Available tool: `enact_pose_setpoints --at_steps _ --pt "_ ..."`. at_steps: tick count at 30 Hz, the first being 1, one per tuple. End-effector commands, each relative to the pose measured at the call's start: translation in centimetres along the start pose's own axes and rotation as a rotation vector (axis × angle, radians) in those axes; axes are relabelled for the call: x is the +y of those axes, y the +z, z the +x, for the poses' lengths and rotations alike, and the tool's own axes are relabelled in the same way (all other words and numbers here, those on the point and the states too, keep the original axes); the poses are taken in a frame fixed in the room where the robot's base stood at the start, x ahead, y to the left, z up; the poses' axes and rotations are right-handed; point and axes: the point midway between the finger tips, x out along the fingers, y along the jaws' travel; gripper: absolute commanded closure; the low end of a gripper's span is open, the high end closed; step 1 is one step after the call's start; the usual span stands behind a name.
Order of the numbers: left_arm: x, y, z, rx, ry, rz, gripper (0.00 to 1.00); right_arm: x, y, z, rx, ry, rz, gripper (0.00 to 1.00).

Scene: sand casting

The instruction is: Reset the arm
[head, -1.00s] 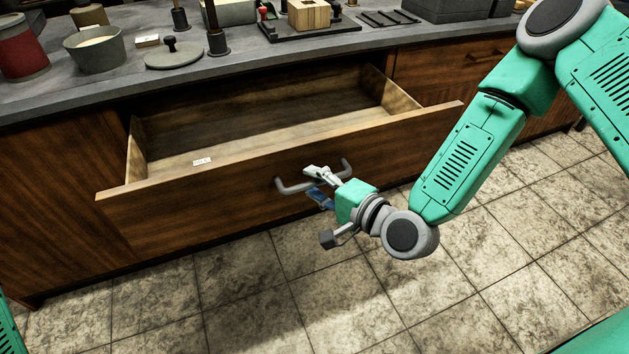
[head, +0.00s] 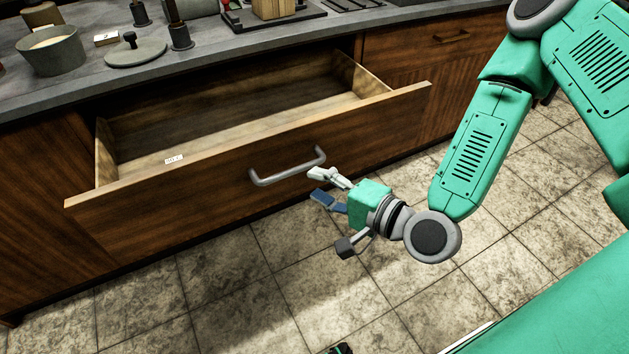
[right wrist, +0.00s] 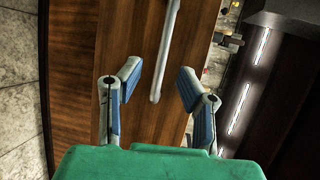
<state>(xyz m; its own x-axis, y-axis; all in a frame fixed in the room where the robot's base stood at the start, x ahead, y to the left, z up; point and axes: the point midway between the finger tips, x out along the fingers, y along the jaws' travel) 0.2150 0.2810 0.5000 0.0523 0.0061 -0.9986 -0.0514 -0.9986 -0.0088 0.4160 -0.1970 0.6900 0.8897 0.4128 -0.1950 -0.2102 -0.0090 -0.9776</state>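My right gripper (head: 316,185) is open and empty in the head view, just in front of the open drawer's grey handle (head: 288,168) and apart from it. In the right wrist view, its two blue-padded fingers (right wrist: 158,88) are spread, with the handle (right wrist: 166,55) beyond them. My left gripper cannot be made out in these frames.
A grey counter (head: 75,85) runs above the drawer, bearing a pot (head: 52,52), a round lid (head: 135,52) and a wooden block (head: 272,9). A closed drawer (head: 440,40) is at right. The tiled floor (head: 220,290) in front is clear.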

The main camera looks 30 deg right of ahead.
Motion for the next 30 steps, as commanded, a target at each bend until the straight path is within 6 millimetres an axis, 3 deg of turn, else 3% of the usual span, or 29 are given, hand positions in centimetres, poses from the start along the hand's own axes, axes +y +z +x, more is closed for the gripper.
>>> enact_pose_setpoints --at_steps 11,15,19,22,27,30 --pt "0.0 -0.2 -0.1 -0.002 0.000 0.000 0.60 0.2 0.2 0.0 -0.007 0.017 -0.014 0.68" --pt "0.0 -0.2 -1.8 -0.002 0.000 0.000 0.60 3.2 2.4 -1.1 -0.089 0.197 -0.168 0.68" --pt "0.0 -0.4 -4.5 -0.002 0.000 0.000 0.60 8.5 4.3 -5.1 -0.261 0.522 -0.468 0.68" --pt "-0.1 -0.5 -6.4 -0.002 0.000 0.000 0.60 11.7 3.9 -9.8 -0.412 0.770 -0.703 0.68" --pt "-0.1 -0.6 -8.5 -0.002 0.000 0.000 0.60 13.7 1.3 -16.5 -0.622 1.075 -0.977 0.68" --pt "-0.1 -0.6 -9.1 -0.002 0.000 0.000 0.60 13.8 0.2 -18.6 -0.693 1.170 -1.055 0.68"
